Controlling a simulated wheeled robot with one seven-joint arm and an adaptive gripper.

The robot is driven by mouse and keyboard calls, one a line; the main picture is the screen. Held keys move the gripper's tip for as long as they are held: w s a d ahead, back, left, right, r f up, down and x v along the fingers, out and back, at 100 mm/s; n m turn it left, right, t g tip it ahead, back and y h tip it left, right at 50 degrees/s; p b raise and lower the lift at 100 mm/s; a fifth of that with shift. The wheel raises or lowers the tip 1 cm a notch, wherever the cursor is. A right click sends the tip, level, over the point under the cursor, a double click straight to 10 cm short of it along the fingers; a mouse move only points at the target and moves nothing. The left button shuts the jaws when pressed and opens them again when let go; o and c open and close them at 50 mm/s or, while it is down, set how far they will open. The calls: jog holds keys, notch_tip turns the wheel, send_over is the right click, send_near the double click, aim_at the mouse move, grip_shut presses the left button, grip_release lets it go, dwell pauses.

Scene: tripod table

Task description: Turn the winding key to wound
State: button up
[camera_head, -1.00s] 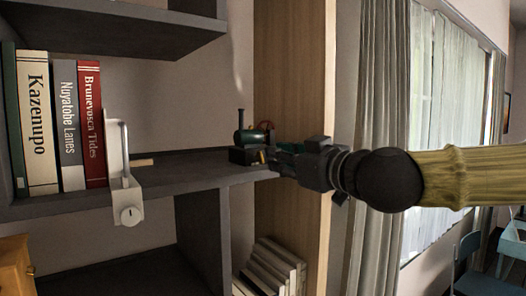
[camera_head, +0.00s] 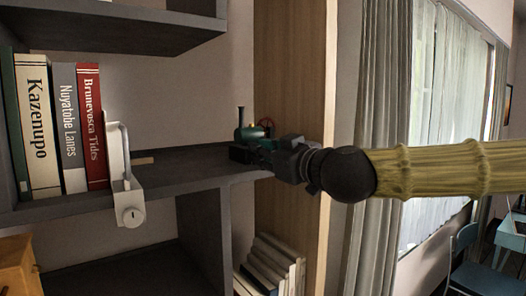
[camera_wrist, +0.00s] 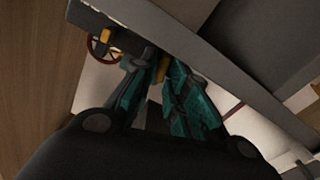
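A small model steam engine (camera_head: 248,133) stands at the right end of the grey shelf, with a green boiler, a dark upright chimney and a reddish spoked wheel. In the wrist view the wheel (camera_wrist: 103,47) shows beyond the fingers, with a yellow piece beside it. My gripper (camera_head: 262,151) is at the engine's front right side. In the wrist view its teal fingers (camera_wrist: 158,62) lean together at the tips, with a bit of yellow-brown beside them. I cannot make out the winding key for certain, nor whether the fingers hold it; the fingers hide that spot.
The shelf (camera_head: 190,166) has a grey front edge close to my gripper. A wooden panel (camera_head: 292,70) rises behind the engine. The shelf between bookend and engine is mostly clear.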

grip_shut()
dwell(0.3)
jog(key=m+b, duration=0.2)
jog(key=m, duration=0.1)
jog(key=shift+w+d+b, duration=0.1)
jog(key=shift+d+b, duration=0.05)
jog(key=shift+b, duration=0.15)
jog(key=shift+w+d+m+b, duration=0.1)
jog(key=shift+m+b, duration=0.65)
jog(key=shift+m, duration=0.75)
grip_release()
